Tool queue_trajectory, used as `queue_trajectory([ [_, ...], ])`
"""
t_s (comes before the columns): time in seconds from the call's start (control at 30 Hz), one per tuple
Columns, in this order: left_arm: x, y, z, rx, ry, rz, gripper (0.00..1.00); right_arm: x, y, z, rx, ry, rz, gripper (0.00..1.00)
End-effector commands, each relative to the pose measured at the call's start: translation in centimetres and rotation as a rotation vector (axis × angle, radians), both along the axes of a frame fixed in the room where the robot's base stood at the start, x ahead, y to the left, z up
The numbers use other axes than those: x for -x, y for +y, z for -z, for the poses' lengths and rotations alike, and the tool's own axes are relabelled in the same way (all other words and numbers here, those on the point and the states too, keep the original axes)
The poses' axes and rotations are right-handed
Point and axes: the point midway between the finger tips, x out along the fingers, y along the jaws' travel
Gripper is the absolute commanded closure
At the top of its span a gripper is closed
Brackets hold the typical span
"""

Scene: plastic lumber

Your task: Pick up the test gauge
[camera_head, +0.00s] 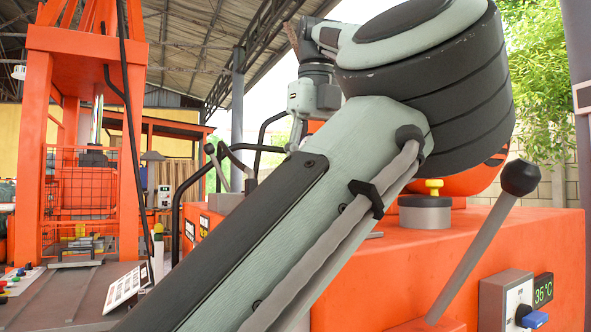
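I cannot clearly make out which thing is the test gauge. A round grey piece with a yellow knob on top (425,208) stands upright on the orange machine housing (450,260) at the right; I cannot tell if it is the gauge. A large pale grey-green arm link with a black ribbed joint crosses the picture from bottom left to upper right and hides much of the middle, including part of the housing top.
A slanted lever with a black ball (520,178) rises before the housing. A grey control box (505,298) has a blue knob and a green "36 °C" display (543,289). At the left are an orange frame machine (65,120), a dark worktop (55,295) and a tilted white panel (126,288).

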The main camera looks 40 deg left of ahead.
Motion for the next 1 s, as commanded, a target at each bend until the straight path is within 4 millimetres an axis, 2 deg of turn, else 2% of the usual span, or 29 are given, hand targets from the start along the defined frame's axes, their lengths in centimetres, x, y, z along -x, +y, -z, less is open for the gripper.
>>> queue_trajectory([
  [0.3,-0.18,-0.28,0.14,0.0,0.0,0.001,0.55,0.01,0.12,0.01,-0.002,0.0,0.001,1.0],
  [0.67,-0.16,-0.26,0.13,0.0,0.0,0.001,0.99,-0.01,-0.2,-0.03,0.003,0.0,0.0,1.0],
  [1.0,-0.15,-0.24,0.07,-0.001,-0.001,0.001,1.0,-0.03,-0.51,-0.07,0.008,0.0,-0.003,1.0],
])
